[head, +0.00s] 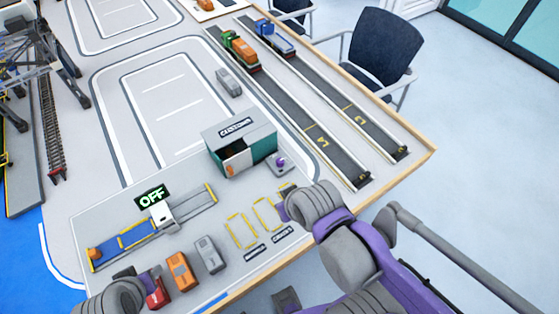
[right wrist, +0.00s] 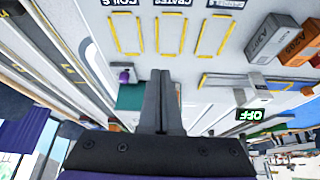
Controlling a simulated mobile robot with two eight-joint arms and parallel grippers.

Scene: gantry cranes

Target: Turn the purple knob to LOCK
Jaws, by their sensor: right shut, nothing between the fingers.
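The purple knob (head: 281,162) sits on a small light plate beside the right end of the green and white building (head: 240,158). It also shows in the right wrist view (right wrist: 124,75), left of my fingers. Its pointer direction and any LOCK mark are too small to read. My right gripper (right wrist: 161,75) is shut and empty. In the head view my right wrist covers most of it, near the yellow outlined bays, in front of the knob and apart from it. My left arm shows at the lower left; its gripper (head: 125,273) is mostly hidden, and its jaws cannot be judged.
Yellow outlined bays (head: 240,231) lie in front of the building. Grey and orange containers (head: 178,270) stand near the front edge. A blue conveyor (head: 125,238) with an OFF sign (head: 152,196) is at left. Two dark lanes with trucks (head: 240,48) run along the right.

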